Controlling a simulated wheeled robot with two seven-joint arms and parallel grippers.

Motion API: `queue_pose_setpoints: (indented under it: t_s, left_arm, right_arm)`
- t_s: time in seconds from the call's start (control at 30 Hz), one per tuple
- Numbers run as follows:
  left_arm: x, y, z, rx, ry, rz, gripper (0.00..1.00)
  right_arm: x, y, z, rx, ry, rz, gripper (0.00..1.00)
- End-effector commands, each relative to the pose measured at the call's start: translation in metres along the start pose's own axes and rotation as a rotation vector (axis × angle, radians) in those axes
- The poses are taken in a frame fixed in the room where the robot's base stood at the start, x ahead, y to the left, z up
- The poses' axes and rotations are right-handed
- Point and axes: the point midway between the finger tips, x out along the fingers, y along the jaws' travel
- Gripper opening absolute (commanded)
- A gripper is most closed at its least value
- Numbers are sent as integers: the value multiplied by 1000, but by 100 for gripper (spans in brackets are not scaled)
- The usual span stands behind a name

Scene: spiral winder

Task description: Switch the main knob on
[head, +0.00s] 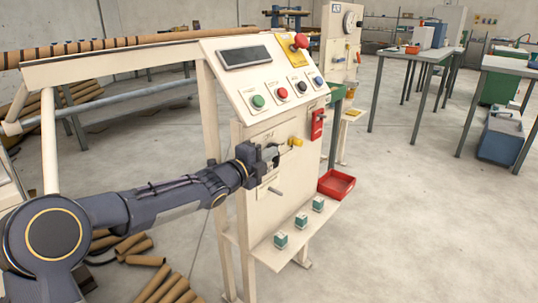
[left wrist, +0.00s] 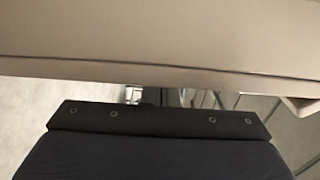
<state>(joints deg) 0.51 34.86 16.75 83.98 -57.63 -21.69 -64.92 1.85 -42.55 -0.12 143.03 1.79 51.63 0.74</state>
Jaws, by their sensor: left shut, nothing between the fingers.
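The beige control cabinet (head: 262,215) stands in the middle of the head view. On its front are a yellow knob-like part (head: 296,141), a red switch-like plate (head: 318,125) and a small grey lever (head: 276,191). I cannot tell for certain which is the main knob. My left gripper (head: 271,154) is shut and empty, close in front of the cabinet face, just left of and below the yellow part. Whether it touches anything is unclear. The left wrist view shows the cabinet's beige surface (left wrist: 160,45) very near; the fingertips are hidden. My right gripper is not in view.
The sloped panel above has a display (head: 244,57), several buttons and a red mushroom button (head: 300,41). Below, a ledge (head: 290,245) holds small green-white blocks and a red tray (head: 336,184). Cardboard tubes (head: 165,285) lie on the floor. Open floor lies to the right.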

Motion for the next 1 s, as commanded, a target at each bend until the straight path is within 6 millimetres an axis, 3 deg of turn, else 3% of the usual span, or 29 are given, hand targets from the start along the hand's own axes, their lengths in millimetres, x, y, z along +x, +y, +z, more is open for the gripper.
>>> queue_pose_setpoints:
  t_s: [1.0]
  left_arm:
    - [3, -7, 0, 1, 0, -1, 0]
  right_arm:
    - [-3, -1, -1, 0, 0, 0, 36]
